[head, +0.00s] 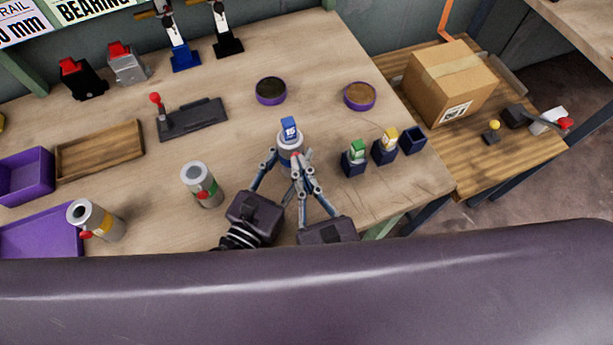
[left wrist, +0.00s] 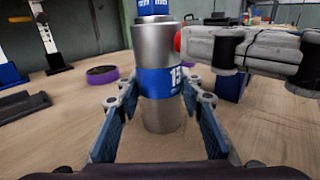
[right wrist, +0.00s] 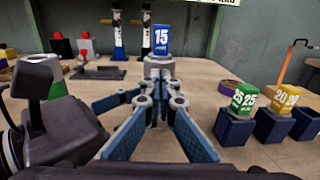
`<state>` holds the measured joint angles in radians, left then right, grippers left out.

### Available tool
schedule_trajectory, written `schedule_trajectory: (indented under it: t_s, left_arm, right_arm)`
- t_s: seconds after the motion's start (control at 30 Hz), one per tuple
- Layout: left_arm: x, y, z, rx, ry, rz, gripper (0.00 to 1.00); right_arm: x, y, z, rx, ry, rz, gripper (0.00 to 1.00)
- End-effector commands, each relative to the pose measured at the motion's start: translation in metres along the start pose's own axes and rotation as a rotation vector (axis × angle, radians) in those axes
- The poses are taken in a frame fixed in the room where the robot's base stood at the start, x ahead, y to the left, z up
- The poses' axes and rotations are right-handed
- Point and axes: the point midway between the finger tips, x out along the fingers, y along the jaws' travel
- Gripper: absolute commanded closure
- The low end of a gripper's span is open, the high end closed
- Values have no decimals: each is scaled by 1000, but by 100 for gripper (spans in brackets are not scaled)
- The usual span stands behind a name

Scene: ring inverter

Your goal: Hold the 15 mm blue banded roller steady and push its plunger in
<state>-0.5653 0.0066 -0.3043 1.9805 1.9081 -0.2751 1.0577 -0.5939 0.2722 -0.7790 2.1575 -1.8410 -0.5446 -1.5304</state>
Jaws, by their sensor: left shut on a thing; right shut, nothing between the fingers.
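The blue banded roller (left wrist: 158,60) is a silver cylinder with a blue band marked 15, standing upright on the bench. A blue block (head: 289,128) marked 15 sits on its top. My left gripper (left wrist: 160,105) is shut on the roller's lower body, one finger on each side. The red plunger (left wrist: 177,41) shows on the roller's side, above the left fingers. My right gripper (right wrist: 158,103) is shut and empty, its tips at the red plunger. They look in contact, and the tips partly hide the plunger. How far in it sits I cannot tell.
A green-banded roller (head: 203,186) and a yellow-banded one (head: 98,222) stand to the left. Blue holders with green (head: 357,150) and yellow (head: 390,138) blocks stand close on the right. Two round purple dishes (head: 271,91) (head: 359,97) lie behind.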

Motion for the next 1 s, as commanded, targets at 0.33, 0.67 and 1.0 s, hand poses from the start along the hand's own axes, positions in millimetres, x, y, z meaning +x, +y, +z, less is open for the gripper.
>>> schedule_trajectory:
  t_s: [0.33,0.67,1.0]
  left_arm:
    - [-2,-8,-2,-4,1,-19,100]
    - [-1,-5,-2,-2,2,-12,100]
    - [-1,-4,-2,-1,2,-10,100]
  right_arm:
    - [-48,1,-2,-4,6,5,100]
    - [-118,1,-1,-1,3,3,100]
    - [-140,1,0,0,0,1,100]
